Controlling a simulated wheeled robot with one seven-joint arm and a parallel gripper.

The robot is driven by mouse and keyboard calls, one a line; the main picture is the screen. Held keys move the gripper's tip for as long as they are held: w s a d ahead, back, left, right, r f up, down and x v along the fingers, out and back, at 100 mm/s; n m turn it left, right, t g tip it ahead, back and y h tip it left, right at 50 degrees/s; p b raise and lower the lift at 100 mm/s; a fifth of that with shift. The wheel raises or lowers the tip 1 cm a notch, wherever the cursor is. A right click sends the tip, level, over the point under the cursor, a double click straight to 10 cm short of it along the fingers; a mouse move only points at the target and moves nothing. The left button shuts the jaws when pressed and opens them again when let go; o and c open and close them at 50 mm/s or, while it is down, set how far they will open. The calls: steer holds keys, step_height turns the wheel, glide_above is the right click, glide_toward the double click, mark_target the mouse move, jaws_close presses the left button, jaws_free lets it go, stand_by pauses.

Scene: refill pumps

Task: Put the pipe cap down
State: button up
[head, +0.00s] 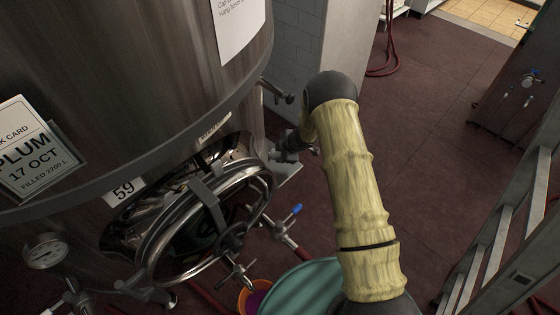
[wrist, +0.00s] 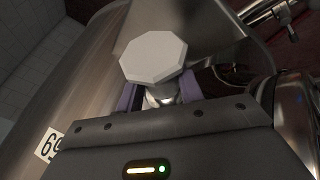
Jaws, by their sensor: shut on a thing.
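A pale grey eight-sided pipe cap (wrist: 153,57) shows in the wrist view, its flat face toward the camera. My gripper (wrist: 160,94) is shut on it, with a purple-grey finger on either side below the face. A shiny metal part shows under the cap between the fingers; I cannot tell whether it belongs to the cap. What lies directly beneath the cap is hidden. In the head view my sleeved arm hides most of the gripper, and I cannot make out the cap there.
A large steel tank (head: 130,75) with a round hatch (head: 210,225) fills the left. Pipe fittings (head: 290,146) stick out at its right side. A green round-topped container (head: 300,290) and an orange bucket (head: 254,297) stand low in front. A ladder (head: 497,245) stands right; red floor (head: 430,120) is open between.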

steer(key=shift+f, duration=0.2)
steer(key=shift+f+p, duration=0.45)
steer(key=shift+f, duration=1.65)
steer(key=shift+f, duration=0.1)
steer(key=o, duration=1.1)
steer(key=b+v, duration=0.2)
steer(key=v, duration=1)
